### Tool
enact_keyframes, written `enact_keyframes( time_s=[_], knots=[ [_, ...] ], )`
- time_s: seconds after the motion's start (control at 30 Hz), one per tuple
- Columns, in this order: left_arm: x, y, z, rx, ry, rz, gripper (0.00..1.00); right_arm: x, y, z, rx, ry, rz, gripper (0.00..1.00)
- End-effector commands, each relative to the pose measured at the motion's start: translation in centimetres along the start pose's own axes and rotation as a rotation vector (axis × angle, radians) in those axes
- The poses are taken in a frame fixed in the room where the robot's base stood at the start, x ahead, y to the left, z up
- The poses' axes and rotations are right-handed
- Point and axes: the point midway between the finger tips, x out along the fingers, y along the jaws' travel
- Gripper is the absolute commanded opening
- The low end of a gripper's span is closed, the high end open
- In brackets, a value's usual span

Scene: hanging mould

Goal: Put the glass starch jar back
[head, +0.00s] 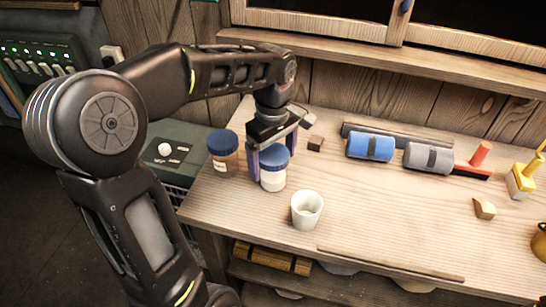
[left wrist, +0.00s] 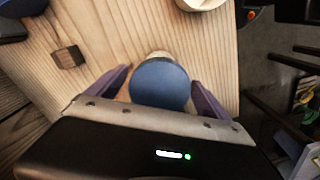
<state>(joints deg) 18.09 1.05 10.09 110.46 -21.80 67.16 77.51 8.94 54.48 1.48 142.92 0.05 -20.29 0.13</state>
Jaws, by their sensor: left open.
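The glass starch jar (head: 273,180), with white contents and a blue lid, stands upright on the wooden bench. Its blue lid (left wrist: 160,84) also shows in the left wrist view. My left gripper (head: 268,164) is open, with its purple fingers on either side of the jar; I see gaps between the fingers and the lid in the left wrist view. A second blue-lidded jar with brown contents (head: 223,152) stands to the left, near the bench's left edge. My right gripper is in neither view.
A white cup (head: 306,210) stands just in front of the jar. A small wooden block (head: 316,144) lies behind it. A blue roller (head: 370,147) and a grey roller (head: 428,157) lie to the right. The front middle of the bench (head: 380,230) is clear.

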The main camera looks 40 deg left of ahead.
Motion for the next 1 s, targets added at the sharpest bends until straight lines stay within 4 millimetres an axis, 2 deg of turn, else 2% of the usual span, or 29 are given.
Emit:
enact_keyframes(
  time_s=[0.17,0.37,0.47,0.67,0.7,0.8,0.83,1.0],
  knots=[
    [-0.1,0.0,0.0,0.0,0.0,0.0,0.9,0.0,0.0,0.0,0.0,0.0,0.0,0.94],
    [-1.1,0.1,0.0,0.001,0.002,0.003,0.9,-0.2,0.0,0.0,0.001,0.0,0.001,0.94],
    [-2.5,0.1,0.0,0.001,0.002,0.004,0.9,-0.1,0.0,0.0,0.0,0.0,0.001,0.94],
    [-6.6,0.1,0.0,0.001,0.002,0.006,0.9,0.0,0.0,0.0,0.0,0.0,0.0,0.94],
    [-8.0,0.1,0.0,0.001,0.001,0.003,0.9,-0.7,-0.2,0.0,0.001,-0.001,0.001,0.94],
    [-10.1,0.1,0.0,0.0,0.001,0.003,0.9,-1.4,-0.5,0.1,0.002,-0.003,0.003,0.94],
    [-10.8,0.0,0.0,0.0,0.0,0.001,0.9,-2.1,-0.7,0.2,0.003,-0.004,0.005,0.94],
    [-12.2,0.0,0.0,0.0,0.0,0.0,0.9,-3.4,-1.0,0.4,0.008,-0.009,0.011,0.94]
  ],
)
